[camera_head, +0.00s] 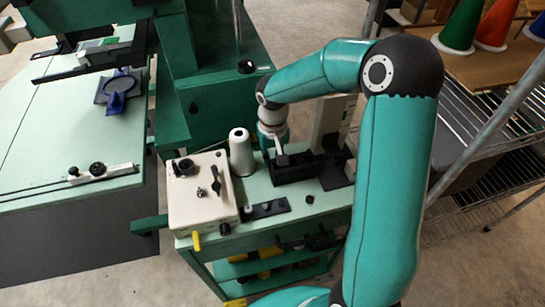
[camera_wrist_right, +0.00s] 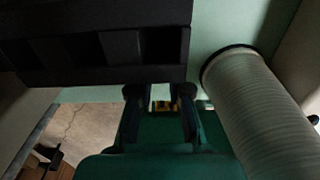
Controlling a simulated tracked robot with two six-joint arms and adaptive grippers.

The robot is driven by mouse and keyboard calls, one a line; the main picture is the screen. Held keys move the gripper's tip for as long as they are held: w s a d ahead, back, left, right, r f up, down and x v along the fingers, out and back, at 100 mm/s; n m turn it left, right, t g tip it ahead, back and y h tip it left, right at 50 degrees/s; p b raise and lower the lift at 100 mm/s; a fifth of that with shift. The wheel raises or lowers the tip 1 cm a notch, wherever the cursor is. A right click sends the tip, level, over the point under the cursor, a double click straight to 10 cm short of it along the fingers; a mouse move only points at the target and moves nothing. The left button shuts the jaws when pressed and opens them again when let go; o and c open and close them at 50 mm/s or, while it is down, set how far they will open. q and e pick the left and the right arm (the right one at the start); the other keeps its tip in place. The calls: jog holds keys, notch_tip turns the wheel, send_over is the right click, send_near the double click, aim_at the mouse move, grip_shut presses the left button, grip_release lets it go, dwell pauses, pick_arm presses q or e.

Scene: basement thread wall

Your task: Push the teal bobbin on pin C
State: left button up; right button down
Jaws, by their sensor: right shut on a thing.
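My right gripper (camera_head: 280,158) hangs over the green bench top, just left of a black open-topped holder (camera_head: 296,172). In the right wrist view its two dark fingers (camera_wrist_right: 160,112) point away from the camera, below the holder's dark edge. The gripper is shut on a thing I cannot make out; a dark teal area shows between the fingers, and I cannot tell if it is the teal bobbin. No teal bobbin shows clearly elsewhere. I cannot identify pin C in either view. My left gripper is not in view.
A pale thread cone (camera_head: 241,153) stands close left of my gripper; it looms right in the wrist view (camera_wrist_right: 262,120). A cream control box (camera_head: 202,190) sits left of it. A wire shelf with coloured cones (camera_head: 462,25) is at right. A sewing table (camera_head: 60,150) is at left.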

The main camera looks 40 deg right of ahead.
jog(key=shift+s+a+f, duration=0.1)
jog(key=shift+s+f, duration=0.05)
jog(key=shift+f, duration=0.05)
jog(key=shift+r+p, duration=0.4)
jog(key=shift+r, duration=0.1)
jog(key=shift+r+p, duration=0.8)
jog(key=shift+r, duration=0.5)
jog(key=shift+r, duration=0.1)
